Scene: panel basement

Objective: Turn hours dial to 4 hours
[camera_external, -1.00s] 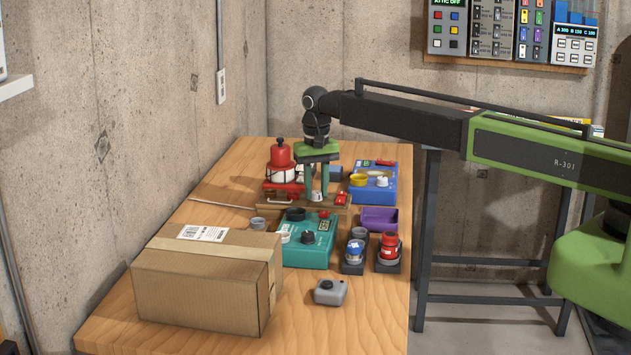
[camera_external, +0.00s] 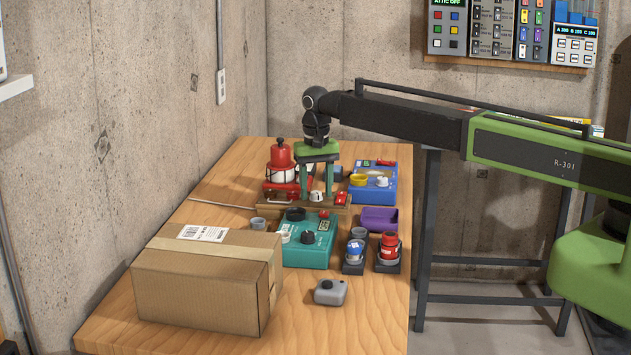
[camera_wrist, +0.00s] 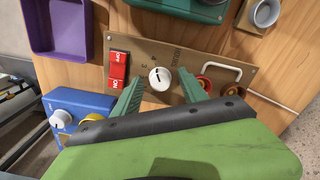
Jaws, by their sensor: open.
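The hours dial is a small white knob (camera_wrist: 160,78) on a brown panel (camera_wrist: 223,52) with printed marks around it. The word HOURS is printed beside it in the wrist view. A dark line shows on the knob's face, but I cannot tell which number it points at. In the external view the knob (camera_external: 317,197) shows low between my fingers. My gripper (camera_external: 316,188) points down over the panel. Its two green fingers are spread, one on each side of the knob, with gaps visible in the wrist view (camera_wrist: 162,90).
A red switch block (camera_wrist: 117,70) and a metal handle (camera_wrist: 222,68) share the panel. A blue box (camera_external: 374,186), a teal box (camera_external: 311,249), a purple tray (camera_external: 380,219) and a red-and-white pot (camera_external: 281,165) stand close by. A cardboard box (camera_external: 205,285) fills the front left.

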